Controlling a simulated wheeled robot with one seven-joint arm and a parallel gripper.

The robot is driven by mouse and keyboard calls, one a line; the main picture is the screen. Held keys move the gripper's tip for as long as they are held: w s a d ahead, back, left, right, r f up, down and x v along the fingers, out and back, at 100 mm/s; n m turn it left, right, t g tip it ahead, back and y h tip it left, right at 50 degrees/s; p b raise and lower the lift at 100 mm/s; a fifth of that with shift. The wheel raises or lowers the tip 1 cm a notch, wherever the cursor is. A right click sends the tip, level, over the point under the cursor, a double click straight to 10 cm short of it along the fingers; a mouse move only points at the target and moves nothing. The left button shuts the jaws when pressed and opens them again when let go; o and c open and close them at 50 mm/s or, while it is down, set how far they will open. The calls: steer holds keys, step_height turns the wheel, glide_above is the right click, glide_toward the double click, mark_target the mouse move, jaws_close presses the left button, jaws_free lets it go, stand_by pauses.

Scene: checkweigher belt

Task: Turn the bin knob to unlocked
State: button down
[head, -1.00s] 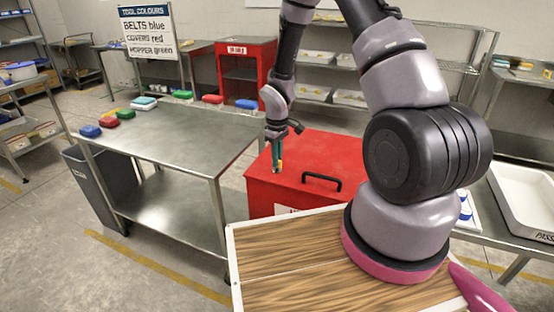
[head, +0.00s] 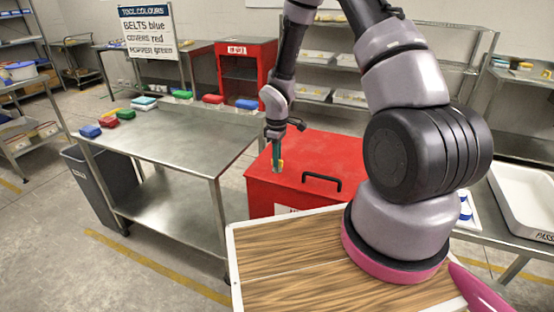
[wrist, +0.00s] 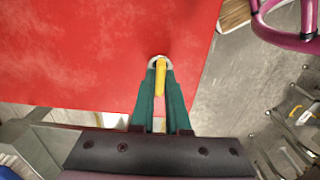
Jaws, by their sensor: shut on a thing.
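The red bin (head: 335,155) stands beside the steel table, and its flat red lid also fills much of the wrist view (wrist: 80,50). The knob (wrist: 161,80) has a yellow grip on a pale round base near the lid's edge. In the head view the knob (head: 280,165) is a small yellow spot, partly hidden by the fingers. My gripper (wrist: 160,92) points down at the lid, its green fingers shut on the knob from both sides. In the head view my gripper (head: 277,165) is at the lid's left part. I see no readable lock marking.
A black handle (head: 321,182) rises from the lid to the right of the knob. The steel table (head: 175,140) stands to the left, with several coloured blocks along its edges. A white tray (head: 520,200) is at the far right.

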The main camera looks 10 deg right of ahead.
steer(key=c, duration=0.9)
jaws_free()
step_height(320, 180, up, 11)
steer(key=shift+f, duration=0.1)
steer(key=s+d+r+m+t, duration=0.2)
steer(key=s+d+r+m, duration=0.15)
steer(key=r, duration=0.75)
steer(key=s+d+r+m+t, duration=0.1)
steer(key=s+d+r+m, duration=0.2)
steer(key=r, duration=0.7)
steer(key=s+r+m+t+y, duration=0.2)
steer(key=s+r+m+t, duration=0.2)
steer(key=s+r+m, duration=0.4)
steer(key=s+r, duration=0.4)
steer(key=s, duration=0.3)
steer(key=shift+s+a+r+m, duration=0.15)
steer(key=shift+s+a+m, duration=0.15)
steer(key=shift+s+m, duration=0.05)
